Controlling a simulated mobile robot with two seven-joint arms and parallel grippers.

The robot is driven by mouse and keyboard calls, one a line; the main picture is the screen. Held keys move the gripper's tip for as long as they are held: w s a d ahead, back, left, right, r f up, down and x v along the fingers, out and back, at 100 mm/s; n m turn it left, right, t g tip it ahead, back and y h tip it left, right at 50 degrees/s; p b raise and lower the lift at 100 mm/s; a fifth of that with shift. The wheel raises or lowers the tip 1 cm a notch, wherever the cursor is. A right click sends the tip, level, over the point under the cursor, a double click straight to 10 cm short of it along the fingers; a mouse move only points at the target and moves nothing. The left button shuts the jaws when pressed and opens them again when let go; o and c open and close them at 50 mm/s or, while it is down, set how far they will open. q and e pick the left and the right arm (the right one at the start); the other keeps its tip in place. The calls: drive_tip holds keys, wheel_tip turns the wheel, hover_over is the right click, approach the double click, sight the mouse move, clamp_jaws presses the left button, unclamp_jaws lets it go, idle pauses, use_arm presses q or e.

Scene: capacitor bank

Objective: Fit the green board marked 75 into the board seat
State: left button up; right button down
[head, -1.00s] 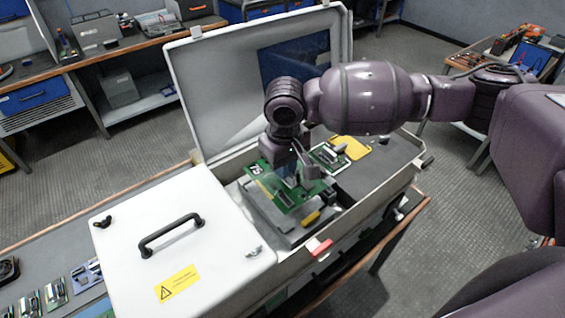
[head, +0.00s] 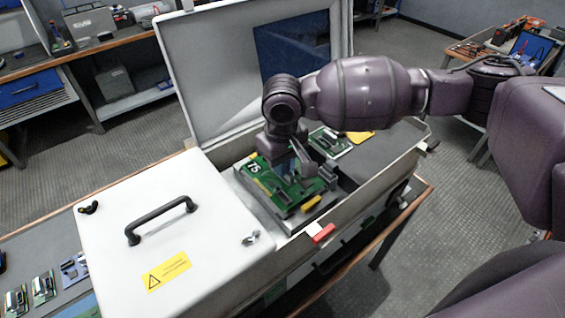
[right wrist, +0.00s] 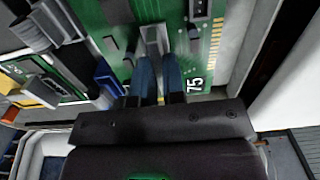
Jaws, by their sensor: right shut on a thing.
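The green board marked 75 (head: 281,187) is inside the open case, over the grey board seat (head: 264,205). It lies about flat and in line with the seat. I cannot tell whether it is fully down. My right gripper (head: 296,170) is over the board. In the right wrist view its blue fingers (right wrist: 158,75) are shut on a grey part in the middle of the board, and the 75 mark shows beside them on the board (right wrist: 205,60). The board hides most of the seat. My left gripper is not in view.
The case's white lid (head: 230,80) stands open behind. A white cover with a black handle (head: 160,222) lies left of the seat. Another board (head: 329,142) and a yellow piece (head: 360,137) lie behind the gripper. A red latch (head: 322,233) is on the front wall.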

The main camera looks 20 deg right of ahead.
idle(0.3)
drive_tip(key=shift+f, duration=0.35)
idle(0.4)
drive_tip(key=shift+f, duration=0.35)
drive_tip(key=c, duration=1.1)
unclamp_jaws()
wheel_tip(320, 180, up, 11)
drive_tip(key=shift+f+p, duration=0.1)
drive_tip(key=shift+p, duration=0.25)
